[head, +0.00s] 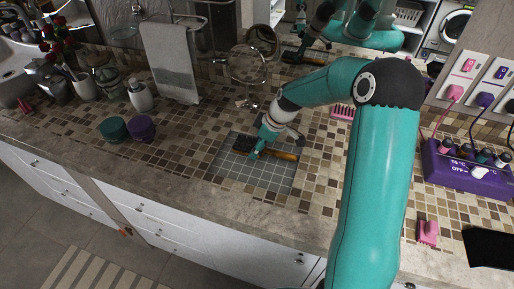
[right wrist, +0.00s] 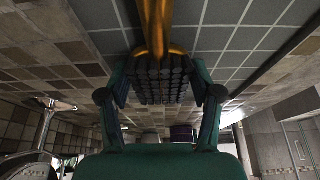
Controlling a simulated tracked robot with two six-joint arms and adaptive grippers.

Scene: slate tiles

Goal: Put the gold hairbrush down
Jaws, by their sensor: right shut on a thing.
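The gold hairbrush (head: 285,154) has a gold handle and a dark head. It lies across the upper part of the grey slate-tile patch (head: 255,177) on the counter; I cannot tell whether it touches the tiles or is just above them. My right gripper (head: 258,151) is shut on it near the head and hides part of it. In the right wrist view the dark bristled head (right wrist: 160,82) sits between the two fingers of my right gripper (right wrist: 160,92), with the gold handle running to the top edge. My left gripper is not in view.
A round mirror (head: 248,66) stands behind the patch. Teal (head: 113,129) and purple (head: 141,129) jars stand left. A pink comb (head: 342,113), pink brush (head: 428,233), purple box (head: 465,165) and black tablet (head: 490,248) lie right. The patch's front part is clear.

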